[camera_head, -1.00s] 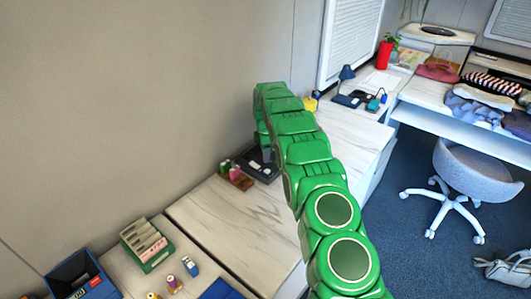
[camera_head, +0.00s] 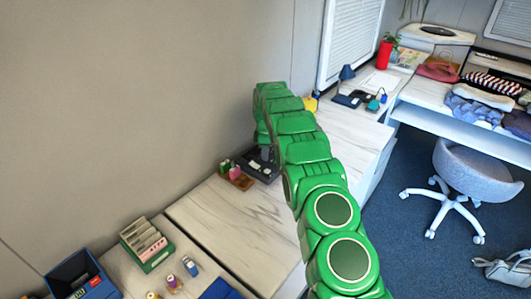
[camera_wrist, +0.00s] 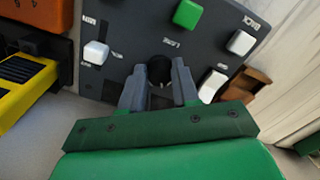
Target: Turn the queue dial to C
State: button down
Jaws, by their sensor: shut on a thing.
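In the wrist view, a dark grey control panel (camera_wrist: 130,25) fills the upper middle. A round black dial (camera_wrist: 159,68) sits on it. My gripper (camera_wrist: 159,78) has its two grey fingers on either side of this dial and is shut on it. The fingers hide part of the dial, and I cannot read which letter it points to. The panel's labels appear turned over and are mostly unreadable. In the head view the dark panel (camera_head: 258,170) lies on the white counter by the wall, partly hidden behind my green arm.
The panel also bears a green button (camera_wrist: 187,13), white buttons (camera_wrist: 240,42) and a white rocker (camera_wrist: 211,86). A yellow and black object (camera_wrist: 25,85) lies left of it. A wooden holder with small bottles (camera_head: 238,180) stands close by. Bare counter (camera_head: 225,220) lies in front.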

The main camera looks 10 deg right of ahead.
jog(key=m, duration=0.4)
jog(key=shift+m, duration=0.3)
jog(key=m, duration=0.3)
jog(key=shift+m, duration=0.3)
jog(key=m, duration=0.3)
jog(key=shift+m, duration=2.1)
jog(key=c, duration=0.8)
grip_release()
jog(key=shift+r, duration=0.15)
